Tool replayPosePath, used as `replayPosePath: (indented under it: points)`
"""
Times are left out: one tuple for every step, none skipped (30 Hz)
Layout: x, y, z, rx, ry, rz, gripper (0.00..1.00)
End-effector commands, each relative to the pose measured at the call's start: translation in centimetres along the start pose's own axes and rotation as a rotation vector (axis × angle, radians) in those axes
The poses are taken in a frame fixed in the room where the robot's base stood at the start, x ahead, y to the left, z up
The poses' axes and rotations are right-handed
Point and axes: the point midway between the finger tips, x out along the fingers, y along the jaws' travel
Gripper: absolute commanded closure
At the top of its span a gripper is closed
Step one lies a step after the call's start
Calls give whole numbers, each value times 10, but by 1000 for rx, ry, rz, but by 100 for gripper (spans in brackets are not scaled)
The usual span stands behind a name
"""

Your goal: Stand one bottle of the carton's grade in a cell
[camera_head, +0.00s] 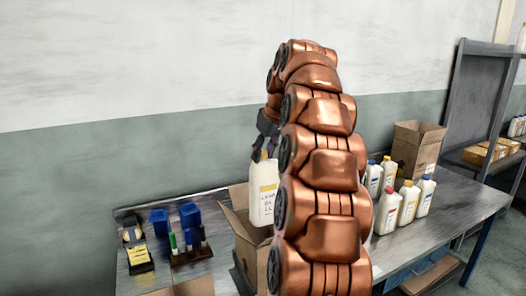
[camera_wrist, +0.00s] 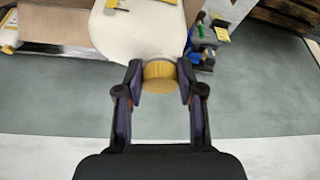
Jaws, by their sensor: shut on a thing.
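My gripper (camera_wrist: 160,90) is shut on the yellow cap (camera_wrist: 160,75) of a white bottle (camera_wrist: 140,35). In the head view the held bottle (camera_head: 263,192) hangs upright, with a yellow band and handwriting on its label. It is at an open cardboard carton (camera_head: 247,235) on the table, seemingly over or partly inside it; I cannot tell which. My arm hides the carton's right side and its cells. Several white bottles stand right of my arm, with blue, red and yellow caps, among them a yellow-capped one (camera_head: 408,203) and a red-capped one (camera_head: 387,211).
Another open carton (camera_head: 415,146) stands at the table's back right. Left on the metal table (camera_head: 460,200) are blue bins (camera_head: 159,221), a marker rack (camera_head: 191,256) and a yellow-and-black item (camera_head: 139,259). A shelf (camera_head: 480,155) with boxes stands at the far right.

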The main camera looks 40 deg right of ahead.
Motion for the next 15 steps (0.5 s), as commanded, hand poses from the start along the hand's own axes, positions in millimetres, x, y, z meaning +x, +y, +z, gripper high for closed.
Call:
replayPosePath:
  points:
    - [-1, 0, -1, -1, 3, 2, 100]
    - [-1, 0, -1, -1, 3, 2, 100]
    - [0, 0, 0, 0, 2, 2, 100]
    - [1, 1, 1, 0, 2, 3, 100]
    - [2, 1, 2, 1, 1, 4, 100]
    - [5, 2, 4, 3, -1, 6, 100]
    - [8, 3, 6, 4, -2, 8, 100]
    - [10, 4, 8, 5, -4, 10, 100]
    - [14, 5, 11, 7, -6, 13, 100]
    - [16, 6, 13, 8, -8, 16, 100]
    - [18, 6, 14, 10, -10, 17, 100]
    - [19, 7, 16, 11, -12, 18, 100]
    - [20, 7, 16, 11, -12, 19, 100]
    - [21, 7, 17, 11, -13, 19, 100]
    - [22, 7, 17, 11, -13, 18, 100]
